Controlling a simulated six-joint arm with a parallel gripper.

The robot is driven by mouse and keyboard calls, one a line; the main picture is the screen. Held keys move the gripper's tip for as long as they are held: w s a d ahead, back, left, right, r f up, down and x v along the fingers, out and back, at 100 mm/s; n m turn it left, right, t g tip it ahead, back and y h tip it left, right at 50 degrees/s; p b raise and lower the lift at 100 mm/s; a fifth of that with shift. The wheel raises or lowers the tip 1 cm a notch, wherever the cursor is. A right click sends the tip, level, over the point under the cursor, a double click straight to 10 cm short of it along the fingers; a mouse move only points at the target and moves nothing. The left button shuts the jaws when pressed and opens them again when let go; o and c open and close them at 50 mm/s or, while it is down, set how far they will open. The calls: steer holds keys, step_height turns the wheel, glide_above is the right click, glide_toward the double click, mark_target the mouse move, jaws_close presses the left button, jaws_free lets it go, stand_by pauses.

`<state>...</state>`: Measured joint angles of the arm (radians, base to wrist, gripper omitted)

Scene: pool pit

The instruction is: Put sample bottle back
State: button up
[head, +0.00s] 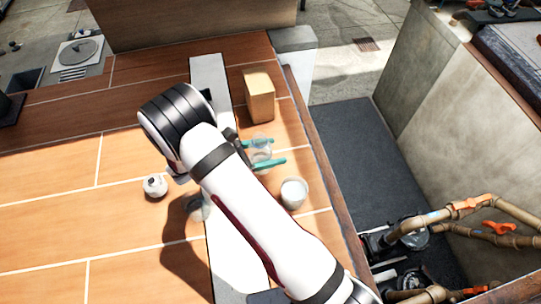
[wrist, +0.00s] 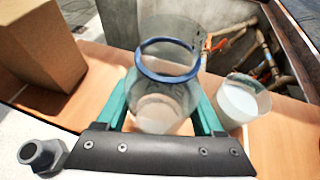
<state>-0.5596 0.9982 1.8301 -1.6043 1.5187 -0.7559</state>
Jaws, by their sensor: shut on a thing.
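The sample bottle (head: 262,148) is a clear vessel with a blue ring, seen best in the wrist view (wrist: 165,92). Its lower part looks pale or whitish inside. My gripper (head: 264,156) has its teal fingers on both sides of the bottle and is shut on it. In the wrist view the bottle stands roughly upright between the fingers, its blue ring above them. I cannot tell whether its base touches the wooden deck below.
A whitish cup (head: 293,193) stands close beside the bottle, near the deck's right edge. A tan box (head: 259,95) stands behind. A clear container (head: 197,207) shows partly beside my arm. A small white round object (head: 155,186) lies left. Beyond the edge is a pit with pipes (head: 440,218).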

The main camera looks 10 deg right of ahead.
steer(key=shift+f, duration=1.4)
steer(key=shift+f, duration=0.15)
steer(key=o, duration=1.5)
steer(key=shift+r, duration=0.2)
steer(key=v, duration=1.2)
